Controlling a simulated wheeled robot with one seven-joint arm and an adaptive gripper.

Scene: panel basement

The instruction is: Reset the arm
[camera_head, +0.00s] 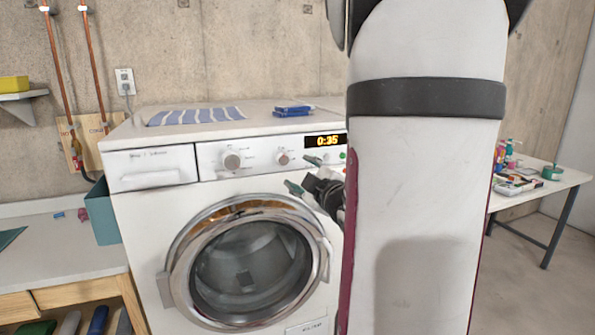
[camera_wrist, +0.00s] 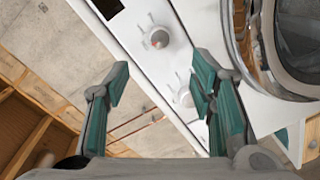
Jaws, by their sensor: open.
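My gripper (camera_head: 299,174) is in front of the washing machine's control panel, near the right knob and the display. Its two fingers with green pads are apart and nothing is between them. In the wrist view my gripper (camera_wrist: 160,82) also shows open, with the tilted panel and its knobs behind it. My white arm covers the right middle of the head view and hides the machine's right side. The washing machine (camera_head: 150,225) has a round glass door (camera_head: 245,265) that looks shut. Its display (camera_head: 325,141) reads 0:35.
A striped cloth (camera_head: 197,116) and a blue item (camera_head: 293,111) lie on the machine's top. A counter (camera_head: 60,260) with a teal bin (camera_head: 102,212) stands at the left. A white table (camera_head: 560,182) with bottles and small items stands at the right. Copper pipes (camera_head: 93,70) run up the wall.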

